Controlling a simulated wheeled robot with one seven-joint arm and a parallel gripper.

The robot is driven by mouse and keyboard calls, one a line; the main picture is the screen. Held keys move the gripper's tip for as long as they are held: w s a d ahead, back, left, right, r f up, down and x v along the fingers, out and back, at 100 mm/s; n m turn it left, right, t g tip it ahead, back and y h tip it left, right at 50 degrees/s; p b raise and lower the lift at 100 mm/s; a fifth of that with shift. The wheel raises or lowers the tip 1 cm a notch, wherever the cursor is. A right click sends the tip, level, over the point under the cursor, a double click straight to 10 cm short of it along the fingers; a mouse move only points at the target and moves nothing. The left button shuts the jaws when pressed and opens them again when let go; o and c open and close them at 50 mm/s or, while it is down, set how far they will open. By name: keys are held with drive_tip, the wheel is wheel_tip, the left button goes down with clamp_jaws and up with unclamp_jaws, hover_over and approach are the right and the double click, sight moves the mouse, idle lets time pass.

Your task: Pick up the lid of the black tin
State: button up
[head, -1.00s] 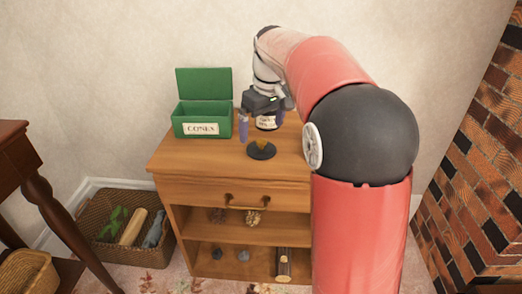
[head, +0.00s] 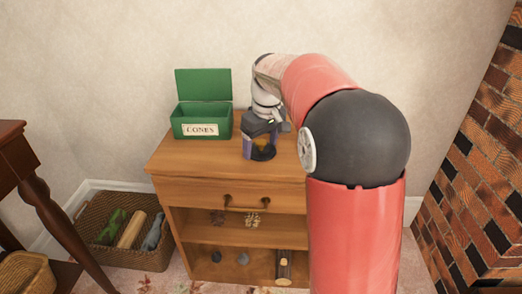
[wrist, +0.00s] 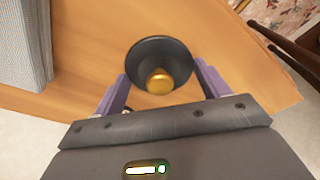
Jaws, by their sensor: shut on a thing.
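The lid is a round black disc with a gold knob. It shows at the cabinet top in the head view (head: 264,154) and between the fingers in the wrist view (wrist: 146,51). My gripper (head: 261,147) is over it with a purple finger on each side. In the wrist view my gripper (wrist: 159,76) is shut on the lid, the fingertips at its opposite edges. I cannot tell whether the lid is clear of the wood. The tin is hidden behind my arm and gripper in the head view.
A green box (head: 217,122) labelled "CONES", its cover raised, stands at the cabinet's back left. The wooden cabinet (head: 190,160) has clear top space at the left. A grey block-like thing (wrist: 25,45) is at the wrist view's left. A wicker basket (head: 120,258) stands on the floor.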

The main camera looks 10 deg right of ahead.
drive_tip(key=shift+c, duration=0.7)
drive_tip(key=shift+r, duration=0.15)
